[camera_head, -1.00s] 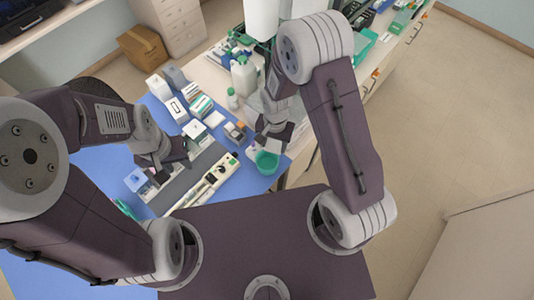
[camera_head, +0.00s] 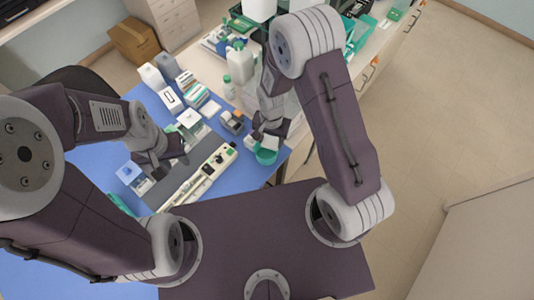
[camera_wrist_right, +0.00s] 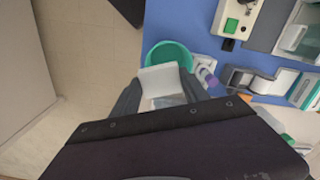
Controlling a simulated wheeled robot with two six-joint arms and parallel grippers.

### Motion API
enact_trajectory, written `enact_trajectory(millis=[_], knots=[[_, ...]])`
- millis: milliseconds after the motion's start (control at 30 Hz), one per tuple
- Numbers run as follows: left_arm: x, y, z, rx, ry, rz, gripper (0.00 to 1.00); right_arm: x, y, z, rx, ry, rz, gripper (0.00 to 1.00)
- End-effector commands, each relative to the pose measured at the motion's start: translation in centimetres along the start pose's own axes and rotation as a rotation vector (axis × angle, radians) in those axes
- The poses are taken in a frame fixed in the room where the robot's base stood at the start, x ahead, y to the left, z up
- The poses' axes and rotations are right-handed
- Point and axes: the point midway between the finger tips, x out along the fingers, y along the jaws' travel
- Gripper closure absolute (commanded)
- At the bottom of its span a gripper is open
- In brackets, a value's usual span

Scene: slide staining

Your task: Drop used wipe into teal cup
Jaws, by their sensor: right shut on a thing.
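The teal cup (camera_head: 265,157) stands near the right corner of the blue-topped table, partly covered by my right gripper. My right gripper (camera_head: 270,141) is shut on the white wipe and holds it at the cup. In the right wrist view the white wipe (camera_wrist_right: 160,78) sits between the fingers and overlaps the near part of the cup (camera_wrist_right: 166,50). I cannot tell how far it reaches inside. My left gripper (camera_head: 182,158) hangs over the middle of the table, away from the cup. Its fingers are too small to read.
A cream instrument strip (camera_head: 204,176) with knobs lies left of the cup. White bottles (camera_head: 240,68) and several small boxes stand behind on the table and bench. The grey dispenser (camera_wrist_right: 258,83) lies right of the cup in the right wrist view. Open floor is at the right.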

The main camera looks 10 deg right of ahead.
Motion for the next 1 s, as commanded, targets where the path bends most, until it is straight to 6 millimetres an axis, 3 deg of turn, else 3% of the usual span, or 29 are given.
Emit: enact_trajectory(millis=[33,100,133,467,567,800,1000], knots=[[-0.1,0.0,0.0,0.000,0.000,0.000,0.64,-0.1,0.0,0.0,0.000,0.000,0.000,0.45],[-0.1,0.0,0.0,0.000,0.000,0.000,0.64,-0.1,0.0,0.0,0.000,0.000,0.000,0.25],[-0.1,0.0,0.0,0.000,0.000,0.000,0.64,-0.1,0.0,0.0,0.000,0.000,0.000,0.22],[0.1,0.0,0.0,0.000,0.000,0.000,0.64,-0.3,0.0,0.0,0.000,0.001,-0.001,0.22],[0.6,0.0,0.1,0.000,0.000,0.000,0.64,-1.6,-0.1,-0.1,0.000,0.005,-0.005,0.22],[1.6,0.0,0.2,0.000,0.000,0.000,0.64,-6.8,-0.1,-0.1,0.000,0.005,-0.005,0.22],[1.8,0.0,0.2,0.000,0.000,0.000,0.64,-9.0,0.0,0.0,0.000,0.001,-0.001,0.22]])
